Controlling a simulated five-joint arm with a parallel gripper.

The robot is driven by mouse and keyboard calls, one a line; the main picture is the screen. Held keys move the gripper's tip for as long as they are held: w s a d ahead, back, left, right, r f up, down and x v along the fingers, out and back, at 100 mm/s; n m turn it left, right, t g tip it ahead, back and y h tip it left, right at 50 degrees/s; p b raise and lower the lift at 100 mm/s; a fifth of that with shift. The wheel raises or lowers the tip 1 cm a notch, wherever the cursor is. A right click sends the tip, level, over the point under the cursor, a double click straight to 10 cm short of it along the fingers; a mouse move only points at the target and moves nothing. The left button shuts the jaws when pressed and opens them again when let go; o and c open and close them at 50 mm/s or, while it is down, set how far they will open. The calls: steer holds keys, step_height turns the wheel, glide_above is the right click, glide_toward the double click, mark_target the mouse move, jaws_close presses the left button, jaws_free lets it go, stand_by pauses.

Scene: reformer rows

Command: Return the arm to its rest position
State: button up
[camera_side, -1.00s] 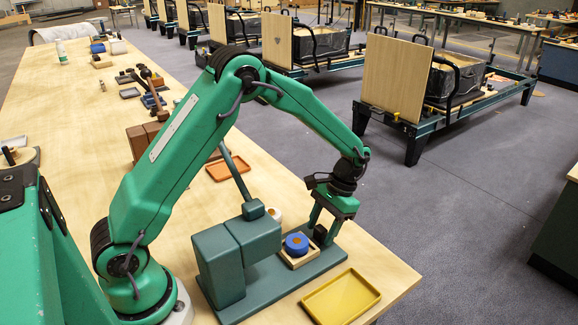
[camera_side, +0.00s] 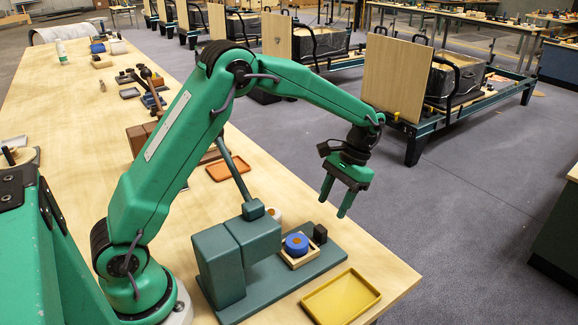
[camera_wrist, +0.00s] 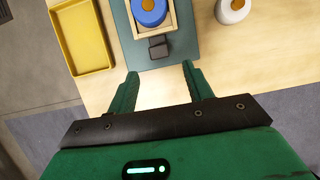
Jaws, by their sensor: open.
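My gripper (camera_side: 334,198) is open and empty, with its fingers pointing down, raised above the far edge of the wooden table (camera_side: 92,120). In the wrist view its two fingers (camera_wrist: 156,82) are spread apart with nothing between them. Beyond the fingertips a small black block (camera_wrist: 158,48) stands on a dark green base plate (camera_side: 265,290). Next to the block, a blue round piece with an orange-brown centre (camera_side: 296,243) sits in a small square wooden tray (camera_side: 300,262). My gripper is clear of all of them.
A yellow tray (camera_side: 341,298) lies at the table's near corner. A blocky green fixture with a lever (camera_side: 236,252) stands on the plate. A white roll (camera_wrist: 232,10) and an orange tray (camera_side: 228,169) are farther back.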

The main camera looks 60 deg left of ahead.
steer(key=s+a+r+t, duration=0.2)
steer(key=s+r+t, duration=0.2)
steer(key=s+r, duration=0.65)
steer(key=s+r+t, duration=0.1)
steer(key=s, duration=0.2)
steer(key=s+r+t, duration=0.2)
steer(key=s, duration=0.1)
steer(key=s+a+r+t, duration=0.1)
steer(key=s+t, duration=0.1)
steer(key=s, duration=0.2)
steer(key=shift+r, duration=0.2)
steer(key=shift+s+f+t, duration=0.2)
steer(key=shift+s+t, duration=0.05)
steer(key=shift+s, duration=0.3)
steer(key=shift+s+f+t, duration=0.15)
steer(key=shift+s+t, duration=0.1)
steer(key=shift+s, duration=0.3)
